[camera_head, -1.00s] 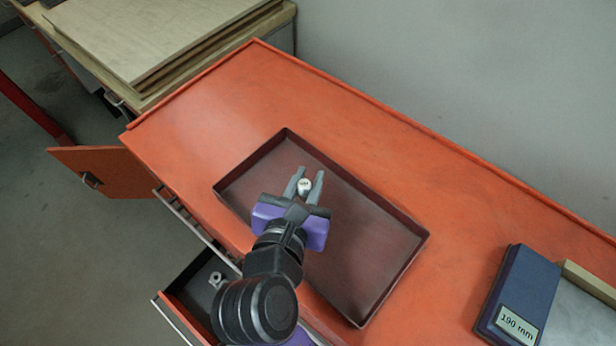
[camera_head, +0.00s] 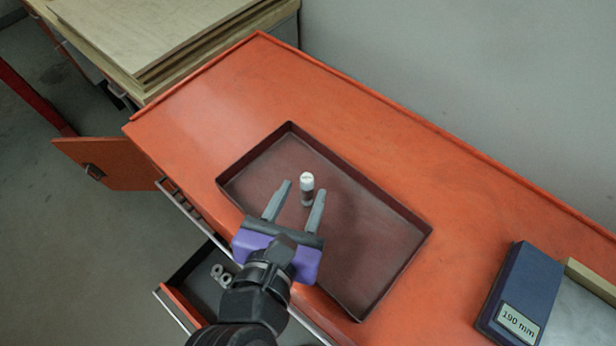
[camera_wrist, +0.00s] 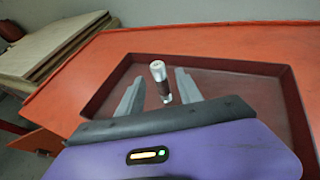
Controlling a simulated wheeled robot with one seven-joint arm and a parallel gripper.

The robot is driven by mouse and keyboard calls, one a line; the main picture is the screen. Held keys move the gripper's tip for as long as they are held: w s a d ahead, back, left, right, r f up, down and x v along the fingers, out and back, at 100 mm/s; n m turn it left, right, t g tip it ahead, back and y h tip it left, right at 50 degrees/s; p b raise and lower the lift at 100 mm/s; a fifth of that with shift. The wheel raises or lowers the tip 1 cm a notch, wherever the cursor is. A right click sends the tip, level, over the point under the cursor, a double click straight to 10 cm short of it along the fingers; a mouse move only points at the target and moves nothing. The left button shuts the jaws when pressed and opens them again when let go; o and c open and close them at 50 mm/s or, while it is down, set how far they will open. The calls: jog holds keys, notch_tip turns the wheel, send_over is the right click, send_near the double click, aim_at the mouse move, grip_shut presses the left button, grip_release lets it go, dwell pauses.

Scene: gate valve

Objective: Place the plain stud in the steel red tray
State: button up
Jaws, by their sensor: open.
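I see no contact between the fingers and the stud. My gripper's fingers (camera_wrist: 158,80) also show in the wrist view. The stud's foot appears to rest on the tray floor.
The tray lies on an orange bench top (camera_head: 220,110). An open drawer (camera_head: 195,275) below holds small metal parts (camera_head: 222,275). A blue box marked 190 mm (camera_head: 520,295) sits at the right. Stacked boards (camera_head: 150,40) and an open orange door (camera_head: 115,163) are at the left.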

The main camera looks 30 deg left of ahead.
jog(key=v, duration=0.5)
jog(key=shift+s, duration=0.1)
dwell(0.5)
